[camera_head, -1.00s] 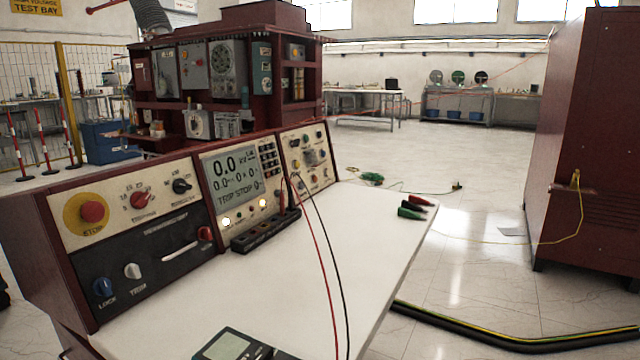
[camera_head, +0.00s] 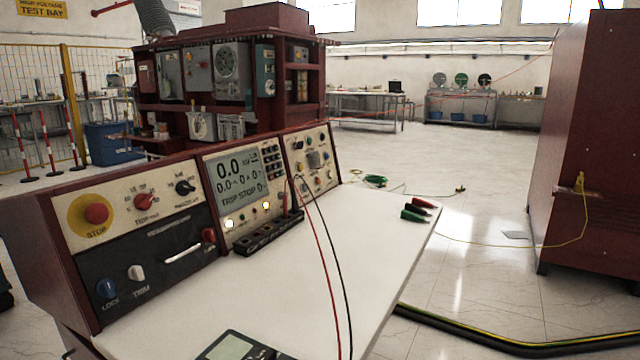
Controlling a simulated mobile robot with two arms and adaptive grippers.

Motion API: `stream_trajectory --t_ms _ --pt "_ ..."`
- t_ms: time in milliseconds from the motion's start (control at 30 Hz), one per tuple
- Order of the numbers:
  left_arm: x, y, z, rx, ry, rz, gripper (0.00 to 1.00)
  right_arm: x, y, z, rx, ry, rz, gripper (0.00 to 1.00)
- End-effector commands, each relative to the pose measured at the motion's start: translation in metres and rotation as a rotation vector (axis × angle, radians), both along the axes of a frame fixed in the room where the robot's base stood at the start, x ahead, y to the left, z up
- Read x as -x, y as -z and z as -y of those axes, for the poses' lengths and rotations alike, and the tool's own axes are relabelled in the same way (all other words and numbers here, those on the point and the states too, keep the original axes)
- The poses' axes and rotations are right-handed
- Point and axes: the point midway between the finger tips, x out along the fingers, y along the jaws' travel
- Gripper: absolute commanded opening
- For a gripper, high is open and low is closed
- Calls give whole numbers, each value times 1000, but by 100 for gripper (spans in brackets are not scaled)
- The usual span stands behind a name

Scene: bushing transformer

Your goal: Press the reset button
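A sloped control console (camera_head: 150,262) stands on the left of a white desk. Its left panel has a red stop button (camera_head: 96,213) on a yellow disc, a red knob (camera_head: 143,202) and a black knob (camera_head: 185,187). Below are a blue lock knob (camera_head: 106,288), a white trim knob (camera_head: 136,272) and a red knob (camera_head: 208,235). The middle panel has a lit display (camera_head: 238,175) and small lit buttons (camera_head: 229,222). I cannot make out a label reading reset. Neither gripper is in view.
A white desktop (camera_head: 300,270) carries a black terminal strip (camera_head: 268,234), red and black leads, a handheld meter (camera_head: 236,346) and red and green clips (camera_head: 415,210). A maroon cabinet (camera_head: 590,150) stands right. Black cables (camera_head: 490,340) cross the floor; open floor lies between.

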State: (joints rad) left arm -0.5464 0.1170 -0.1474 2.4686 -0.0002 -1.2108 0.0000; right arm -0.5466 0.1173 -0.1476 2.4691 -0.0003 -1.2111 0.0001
Motion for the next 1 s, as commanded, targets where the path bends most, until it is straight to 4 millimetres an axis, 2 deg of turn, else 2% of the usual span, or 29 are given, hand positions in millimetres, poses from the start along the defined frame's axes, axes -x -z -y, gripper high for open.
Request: stream_trajectory --t_ms 200,1000 --pt "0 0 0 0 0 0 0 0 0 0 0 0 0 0" --pt "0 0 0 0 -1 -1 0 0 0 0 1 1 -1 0"
